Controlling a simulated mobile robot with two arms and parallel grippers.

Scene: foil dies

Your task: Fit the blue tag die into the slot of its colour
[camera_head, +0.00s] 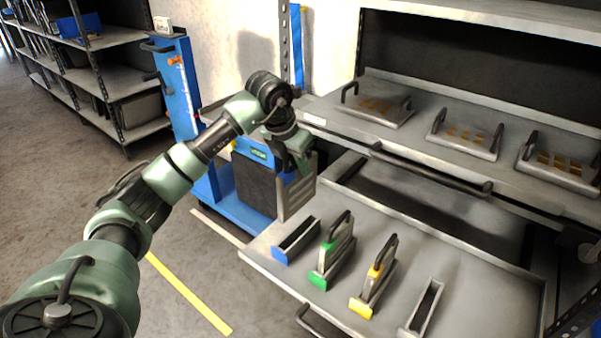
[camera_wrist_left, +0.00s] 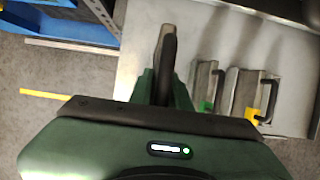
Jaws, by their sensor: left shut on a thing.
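My left gripper (camera_head: 292,152) is shut on the handle of a grey plate-like die (camera_head: 297,197), which hangs upright below it. In the left wrist view the dark handle (camera_wrist_left: 166,62) shows between the fingers. I take this as the blue tag die, though its tag is not clearly visible. The slot with the blue front (camera_head: 296,240) is empty, in the pulled-out drawer. The held die is above the drawer, near the far end of that slot and apart from it. My right gripper is not in view.
Green-tag (camera_head: 335,252) and yellow-tag (camera_head: 373,282) dies stand in their slots to the right. Another empty slot (camera_head: 424,307) is farther right. Handled plates (camera_head: 378,108) lie on the shelf above. A blue cart (camera_head: 238,185) stands behind the drawer's left end.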

